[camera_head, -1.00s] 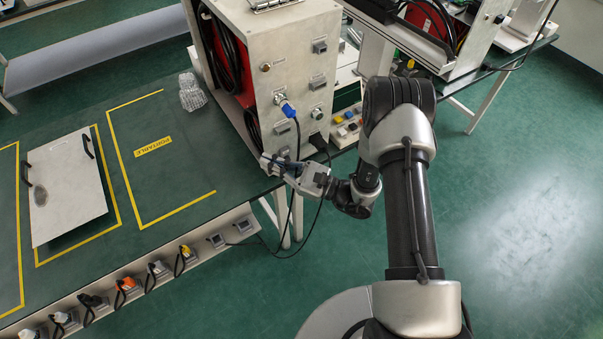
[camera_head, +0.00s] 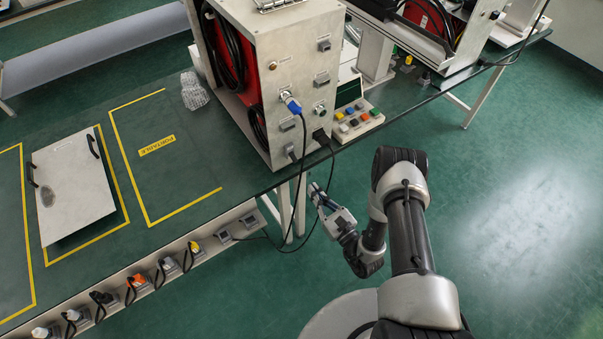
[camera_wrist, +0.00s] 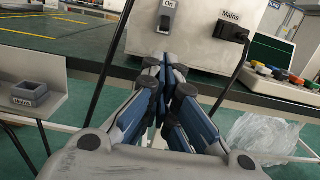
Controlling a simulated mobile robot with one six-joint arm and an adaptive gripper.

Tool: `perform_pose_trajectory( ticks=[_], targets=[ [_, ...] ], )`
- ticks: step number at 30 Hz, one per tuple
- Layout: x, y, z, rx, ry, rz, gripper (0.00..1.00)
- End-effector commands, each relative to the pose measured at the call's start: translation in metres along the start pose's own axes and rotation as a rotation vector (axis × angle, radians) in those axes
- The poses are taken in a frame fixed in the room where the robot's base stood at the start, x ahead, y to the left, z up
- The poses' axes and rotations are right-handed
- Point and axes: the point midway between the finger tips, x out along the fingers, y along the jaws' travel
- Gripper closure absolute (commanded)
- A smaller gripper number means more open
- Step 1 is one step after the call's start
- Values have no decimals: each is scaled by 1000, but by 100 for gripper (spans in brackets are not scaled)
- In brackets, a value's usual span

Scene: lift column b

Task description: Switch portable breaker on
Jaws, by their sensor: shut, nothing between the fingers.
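The white and red cabinet (camera_head: 295,75) stands on the green bench, with several switches and sockets on its front panel. In the wrist view a grey switch (camera_wrist: 167,19) labelled "On" sits low on that panel. Beside it a black plug (camera_wrist: 233,33) sits in the socket labelled "Mains". I cannot tell from the labels which switch is the portable breaker. My gripper (camera_head: 314,188) is shut and empty, below and in front of the panel, past the bench edge. In the wrist view its closed fingers (camera_wrist: 165,67) are apart from the switch, which shows beyond them.
A blue plug (camera_head: 291,103) with a hanging black cable is in the panel. Cables hang near my gripper. A button box (camera_head: 356,121) stands right of the cabinet. A row of sockets (camera_head: 133,284) lines the bench front. A yellow-marked area labelled "PORTABLE" (camera_head: 157,146) is bare.

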Motion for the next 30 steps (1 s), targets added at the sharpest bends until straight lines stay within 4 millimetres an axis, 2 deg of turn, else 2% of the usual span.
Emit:
perform_pose_trajectory(
  ticks=[5, 12, 16, 21, 30],
  targets=[
    [22, 2, 0, -3, -4, 6, 100],
    [66, 2, 0, -3, -4, 5, 100],
    [84, 1, 0, -2, -3, 4, 100],
    [97, 1, 0, 0, -1, 3, 100],
    [99, 0, 1, 0, -1, 2, 100]
  ],
)
